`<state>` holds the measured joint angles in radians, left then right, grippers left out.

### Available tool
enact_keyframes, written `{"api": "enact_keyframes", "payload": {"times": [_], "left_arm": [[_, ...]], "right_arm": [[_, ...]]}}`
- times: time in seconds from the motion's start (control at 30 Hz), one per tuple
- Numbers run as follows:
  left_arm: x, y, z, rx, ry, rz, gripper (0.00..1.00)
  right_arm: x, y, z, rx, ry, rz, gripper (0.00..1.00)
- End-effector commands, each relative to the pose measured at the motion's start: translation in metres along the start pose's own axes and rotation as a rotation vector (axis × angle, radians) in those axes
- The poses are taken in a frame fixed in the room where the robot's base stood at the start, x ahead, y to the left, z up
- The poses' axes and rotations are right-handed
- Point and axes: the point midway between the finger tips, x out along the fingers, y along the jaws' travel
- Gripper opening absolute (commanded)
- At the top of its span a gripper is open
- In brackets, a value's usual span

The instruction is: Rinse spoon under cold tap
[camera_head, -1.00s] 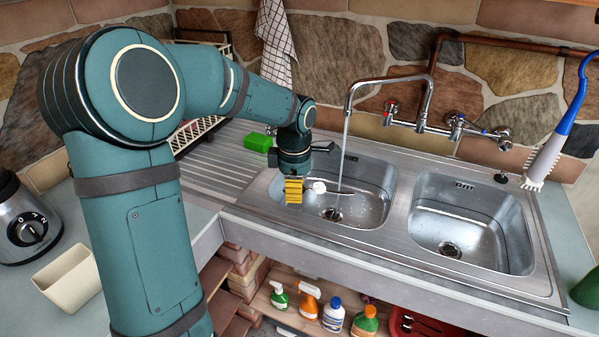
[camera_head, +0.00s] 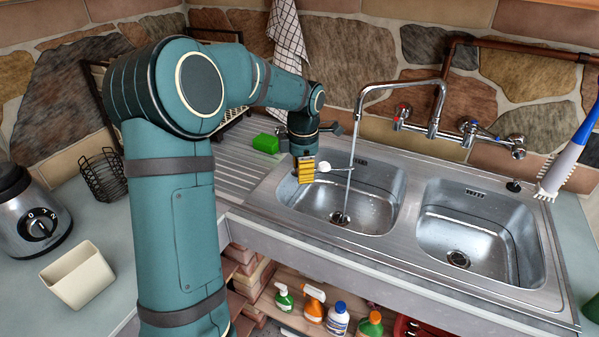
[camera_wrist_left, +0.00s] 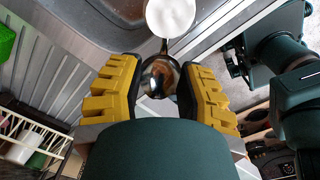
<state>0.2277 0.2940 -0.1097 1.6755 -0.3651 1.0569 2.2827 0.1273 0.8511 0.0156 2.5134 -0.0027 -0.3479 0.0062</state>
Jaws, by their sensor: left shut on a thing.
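Water runs from the spout (camera_head: 400,84) to the drain. The tap handles carry red (camera_head: 403,111) and blue (camera_head: 471,126) marks. My right gripper is out of view.
A green sponge (camera_head: 265,143) lies on the drainboard behind the gripper. The right basin (camera_head: 440,225) is empty. A blue and white brush (camera_head: 570,158) stands at the right. Several bottles, one a green spray bottle (camera_head: 284,300), sit below the counter.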

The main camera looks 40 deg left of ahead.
Motion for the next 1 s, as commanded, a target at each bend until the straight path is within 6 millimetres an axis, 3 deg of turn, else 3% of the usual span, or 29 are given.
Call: {"api": "enact_keyframes", "payload": {"times": [1.0], "left_arm": [[0.018,0.071,0.042,0.001,0.000,0.000,0.05]], "right_arm": [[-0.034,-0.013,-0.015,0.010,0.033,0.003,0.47]]}}
